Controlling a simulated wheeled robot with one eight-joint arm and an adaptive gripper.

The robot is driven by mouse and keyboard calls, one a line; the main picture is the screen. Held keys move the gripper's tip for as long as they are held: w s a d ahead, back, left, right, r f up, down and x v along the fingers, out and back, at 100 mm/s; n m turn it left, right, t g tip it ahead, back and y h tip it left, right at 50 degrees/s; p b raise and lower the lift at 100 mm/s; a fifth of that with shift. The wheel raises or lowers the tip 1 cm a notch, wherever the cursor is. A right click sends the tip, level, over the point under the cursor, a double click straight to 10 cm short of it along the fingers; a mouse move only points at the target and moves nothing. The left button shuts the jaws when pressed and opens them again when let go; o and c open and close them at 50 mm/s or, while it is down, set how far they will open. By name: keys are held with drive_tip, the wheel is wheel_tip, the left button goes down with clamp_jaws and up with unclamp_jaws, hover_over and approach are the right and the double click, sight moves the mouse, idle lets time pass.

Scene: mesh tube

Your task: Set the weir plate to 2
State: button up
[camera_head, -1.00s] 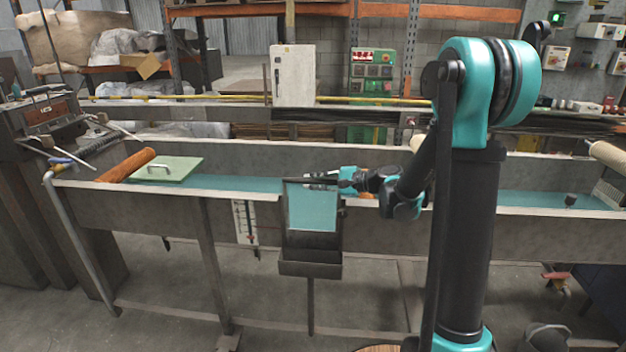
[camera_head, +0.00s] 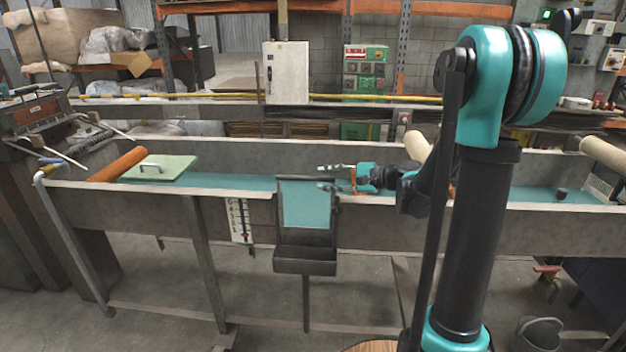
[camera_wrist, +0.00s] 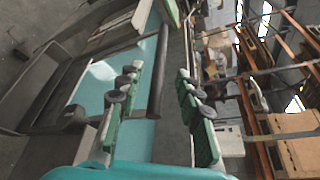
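The weir plate (camera_head: 306,204) is a teal panel in a dark frame at the near wall of the channel, and it stands upright. A white scale (camera_head: 240,220) with dark digits and a red mark near its lower end is to its left; the exact reading is too small to tell. My gripper (camera_head: 322,177) is open and empty at the upper right of the plate, its fingers pointing left. In the wrist view my gripper (camera_wrist: 159,72) is open, and a dark bar (camera_wrist: 160,65) beside the teal panel (camera_wrist: 105,80) shows between its fingers. Contact cannot be told.
The long channel (camera_head: 400,220) holds teal water. A green lid (camera_head: 165,172) with a handle and an orange roller (camera_head: 118,165) are at its left. A dark tray (camera_head: 305,262) hangs below the plate. A grey bucket (camera_head: 538,335) stands on the floor at right.

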drive_tip(key=shift+v, duration=2.45)
drive_tip(key=s+d+f+n+g+h, duration=0.1)
drive_tip(key=s+d+f+n+h, duration=0.2)
drive_tip(key=s+f, duration=0.35)
drive_tip(key=s+d+f+n+g+h, duration=0.1)
drive_tip(key=s+f+n+h, duration=0.1)
drive_tip(key=s+f+h, duration=0.4)
drive_tip(key=s+d+f+n+h, duration=0.5)
drive_tip(key=s+d, duration=0.5)
drive_tip(key=shift+s+d+f+n+t, duration=0.25)
drive_tip(key=shift+s+d+n+t, duration=0.05)
drive_tip(key=shift+s+d+n, duration=0.1)
